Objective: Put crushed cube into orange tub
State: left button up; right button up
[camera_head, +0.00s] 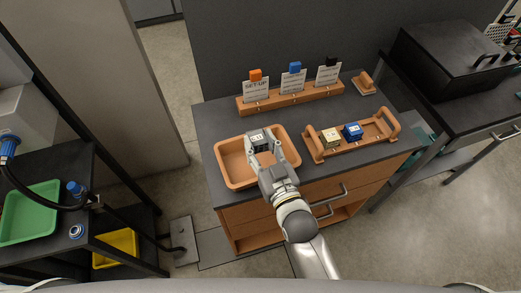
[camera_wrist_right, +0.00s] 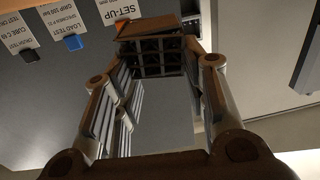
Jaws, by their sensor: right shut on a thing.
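The orange tub (camera_head: 234,165) sits on the left part of the dark countertop, open at the top. My right gripper (camera_head: 261,146) reaches over the tub from the front. In the right wrist view, the cube (camera_wrist_right: 153,57) shows open dark cells between the fingertips. I cannot tell whether it touches the tub floor. My left gripper is not in view.
A wooden tray (camera_head: 360,145) with a pale cube (camera_head: 330,138) and a blue cube (camera_head: 352,131) stands to the right. A wooden rack (camera_head: 290,101) with labelled cards and small coloured cubes stands behind. A black machine (camera_head: 440,58) is at far right.

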aim_at(260, 151)
jog(key=shift+f, duration=1.6)
jog(key=shift+f+b, duration=0.35)
jog(key=shift+f, duration=0.25)
jog(key=o, duration=0.9)
